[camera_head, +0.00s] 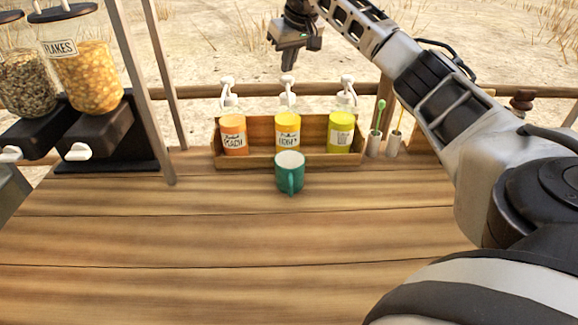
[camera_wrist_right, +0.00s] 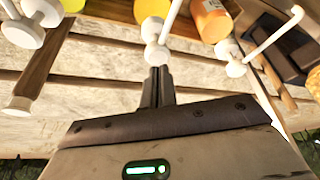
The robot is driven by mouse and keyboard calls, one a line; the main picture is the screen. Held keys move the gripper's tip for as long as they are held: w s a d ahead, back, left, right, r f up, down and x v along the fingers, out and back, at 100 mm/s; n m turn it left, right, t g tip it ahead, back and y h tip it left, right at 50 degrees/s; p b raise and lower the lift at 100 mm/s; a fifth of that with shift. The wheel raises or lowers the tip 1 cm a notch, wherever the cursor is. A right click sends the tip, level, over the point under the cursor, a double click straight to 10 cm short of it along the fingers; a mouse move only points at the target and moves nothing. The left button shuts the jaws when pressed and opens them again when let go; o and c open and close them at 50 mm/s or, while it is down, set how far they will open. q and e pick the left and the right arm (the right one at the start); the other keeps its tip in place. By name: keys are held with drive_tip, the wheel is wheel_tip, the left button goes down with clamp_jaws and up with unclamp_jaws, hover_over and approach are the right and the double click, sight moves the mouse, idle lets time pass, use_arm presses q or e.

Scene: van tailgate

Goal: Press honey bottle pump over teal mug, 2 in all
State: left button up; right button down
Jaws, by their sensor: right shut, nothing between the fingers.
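The honey bottle (camera_head: 287,137), with a yellow-orange body and a white pump, stands in the middle of a wooden rack. The teal mug (camera_head: 290,176) stands upright on the table just in front of it, below the pump spout, its handle toward me. My right gripper (camera_head: 288,68) points down above the honey pump, fingers shut and empty. In the right wrist view the shut fingertips (camera_wrist_right: 159,73) are at the white pump head (camera_wrist_right: 156,53); I cannot tell whether they touch. The mug's inside looks pale, its contents unclear. My left gripper is out of view.
An orange peach bottle (camera_head: 234,138) and a yellow-green bottle (camera_head: 340,135) flank the honey in the rack (camera_head: 260,161). Cups with sticks (camera_head: 375,143) stand right of it. Flakes dispensers (camera_head: 92,75) and a post are at left. The front table is clear.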

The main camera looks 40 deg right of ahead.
idle(0.3)
drive_tip(key=shift+s+f+b, duration=0.1)
drive_tip(key=shift+f+b, duration=0.2)
drive_tip(key=shift+f, duration=1.15)
drive_tip(key=shift+r, duration=0.1)
drive_tip(key=shift+r+p, duration=0.3)
drive_tip(key=shift+r, duration=1.05)
drive_tip(key=shift+r, duration=0.1)
drive_tip(key=shift+r, duration=2.95)
